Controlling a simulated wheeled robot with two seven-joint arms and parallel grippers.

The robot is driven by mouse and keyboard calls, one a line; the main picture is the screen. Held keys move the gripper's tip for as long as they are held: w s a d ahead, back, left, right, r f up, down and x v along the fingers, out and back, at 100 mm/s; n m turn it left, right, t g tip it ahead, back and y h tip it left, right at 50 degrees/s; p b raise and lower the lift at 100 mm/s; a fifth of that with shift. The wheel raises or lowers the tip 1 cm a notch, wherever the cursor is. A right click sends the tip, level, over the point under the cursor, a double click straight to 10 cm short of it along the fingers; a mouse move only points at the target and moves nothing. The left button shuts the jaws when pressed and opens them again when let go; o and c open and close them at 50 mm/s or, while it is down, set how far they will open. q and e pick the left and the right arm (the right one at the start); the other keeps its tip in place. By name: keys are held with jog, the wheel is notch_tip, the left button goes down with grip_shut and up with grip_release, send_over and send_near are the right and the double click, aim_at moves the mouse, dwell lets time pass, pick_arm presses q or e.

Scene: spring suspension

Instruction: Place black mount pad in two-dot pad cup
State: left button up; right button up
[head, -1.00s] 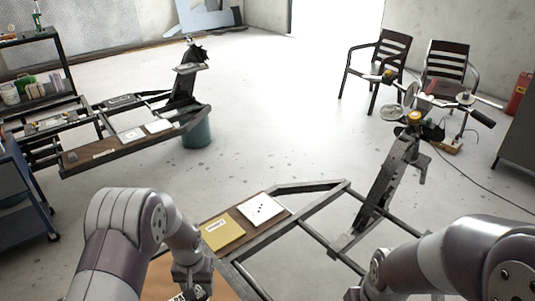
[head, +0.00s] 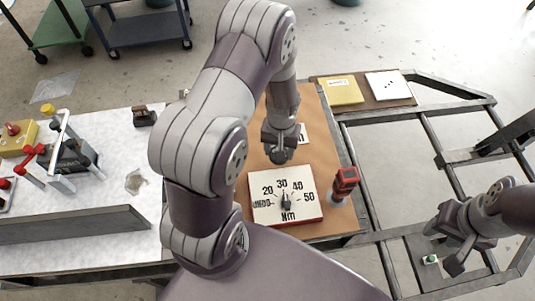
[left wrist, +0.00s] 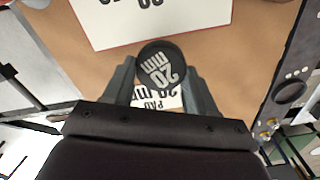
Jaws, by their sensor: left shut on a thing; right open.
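The black mount pad (left wrist: 160,62) is a round black disc printed "20 mm" in the left wrist view. My left gripper (left wrist: 160,88) is shut on it, with a finger on each side. In the head view my left gripper (head: 281,152) is over the brown board (head: 323,160), and the pad is hard to make out there. A white "PAD 20 mm" label (left wrist: 158,101) lies on the board below the pad. My right gripper (head: 443,250) is open and empty, over the frame at the right. I cannot make out a two-dot pad cup.
A white torque dial (head: 303,207) and a red-and-black tool (head: 344,184) are on the board's near part. A yellow card (head: 341,91) and a dotted white card (head: 388,85) lie farther back. A pale bench (head: 125,185) with clamps is at left. Metal frame bars (head: 377,200) run right.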

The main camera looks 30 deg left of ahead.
pick_arm(q)
send_over(265, 161)
notch_tip(265, 161, down, 3)
jog(key=shift+d+r, duration=0.1)
notch_tip(265, 161, down, 4)
jog(key=shift+b, duration=0.3)
jog(key=o, duration=1.1)
